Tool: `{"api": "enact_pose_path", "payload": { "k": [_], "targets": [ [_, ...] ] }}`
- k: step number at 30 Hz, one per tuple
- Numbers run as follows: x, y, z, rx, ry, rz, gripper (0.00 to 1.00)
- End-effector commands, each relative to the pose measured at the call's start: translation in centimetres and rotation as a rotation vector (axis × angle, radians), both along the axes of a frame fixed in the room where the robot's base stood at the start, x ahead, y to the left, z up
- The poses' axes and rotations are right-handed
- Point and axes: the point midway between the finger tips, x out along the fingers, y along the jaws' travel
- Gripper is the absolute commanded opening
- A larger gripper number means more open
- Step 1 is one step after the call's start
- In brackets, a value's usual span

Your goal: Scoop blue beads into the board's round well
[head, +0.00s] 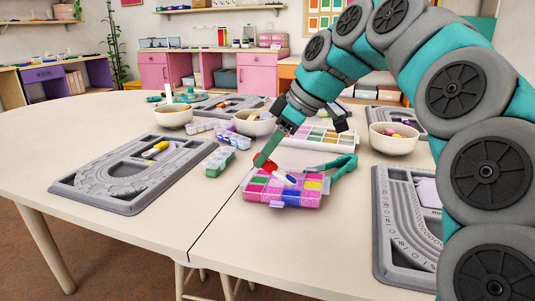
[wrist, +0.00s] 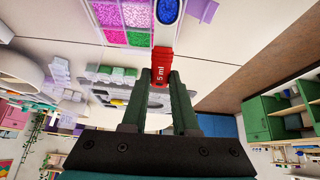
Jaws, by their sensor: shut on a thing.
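My gripper (head: 262,158) is shut on the red handle of a scoop (head: 287,178), over the pink bead box (head: 248,201). In the wrist view the fingers (wrist: 160,78) pinch the handle, marked "5 ml", and blue fills the scoop's (wrist: 161,54) white-rimmed oval bowl. I cannot tell how high the bowl is above the box. The box has several compartments of coloured beads, including pink, green, yellow, red and blue. One grey bead board (head: 85,184) lies to the left, holding a yellow item. Another (head: 383,255) lies at the right, partly hidden by my arm. No round well is clear.
Cream bowls (head: 393,143) stand behind, with another at left (head: 173,118). The table front is clear.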

Motion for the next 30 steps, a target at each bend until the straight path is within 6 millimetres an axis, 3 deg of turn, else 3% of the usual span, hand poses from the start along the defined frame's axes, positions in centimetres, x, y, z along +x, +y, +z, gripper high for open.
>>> {"api": "enact_pose_path", "payload": {
  "k": [30],
  "targets": [
    [0.7,2.2,0.4,-0.395,0.117,0.000,0.00]
  ]
}}
